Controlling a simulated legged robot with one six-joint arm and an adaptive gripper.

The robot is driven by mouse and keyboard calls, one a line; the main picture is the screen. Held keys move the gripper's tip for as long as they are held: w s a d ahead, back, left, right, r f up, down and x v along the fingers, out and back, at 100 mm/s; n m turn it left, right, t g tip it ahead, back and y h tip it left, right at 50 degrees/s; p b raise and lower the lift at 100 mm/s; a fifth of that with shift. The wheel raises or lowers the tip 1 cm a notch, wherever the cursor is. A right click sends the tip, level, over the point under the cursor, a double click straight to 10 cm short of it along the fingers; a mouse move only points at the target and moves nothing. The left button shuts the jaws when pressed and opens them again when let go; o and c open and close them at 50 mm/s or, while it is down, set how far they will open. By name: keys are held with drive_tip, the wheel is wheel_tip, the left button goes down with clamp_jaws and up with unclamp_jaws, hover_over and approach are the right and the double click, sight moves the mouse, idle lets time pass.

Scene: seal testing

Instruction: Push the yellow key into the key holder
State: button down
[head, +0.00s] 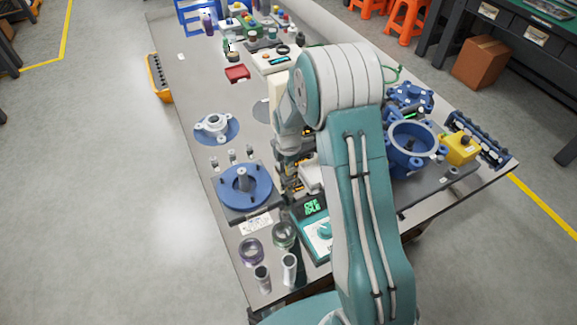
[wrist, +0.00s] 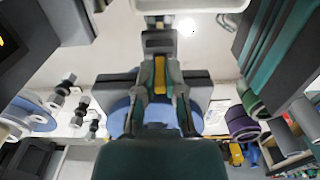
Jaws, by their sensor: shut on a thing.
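In the wrist view, the yellow key (wrist: 160,76) is a narrow yellow strip between the two fingertips of my gripper (wrist: 160,88). The gripper is shut on it. A dark block (wrist: 158,42), which looks like the key holder, lies straight beyond the key's far end. I cannot tell whether the key is touching it or partly inside it. In the head view, my gripper (head: 290,178) is low over the bench, right of the blue round flange, and my arm largely hides it. The key and holder cannot be made out clearly there.
A blue flange on a dark base (head: 262,192) stands left of my gripper. A teal device with a lit green display (head: 312,207) is close in front. Glass and metal cylinders (head: 289,268) stand at the near edge. Blue valve parts (head: 412,140) fill the right side.

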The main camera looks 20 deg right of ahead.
drive_tip(key=shift+f, duration=0.35)
drive_tip(key=c, duration=0.7)
unclamp_jaws()
drive_tip(key=shift+o, duration=0.2)
drive_tip(key=shift+r, duration=2.5)
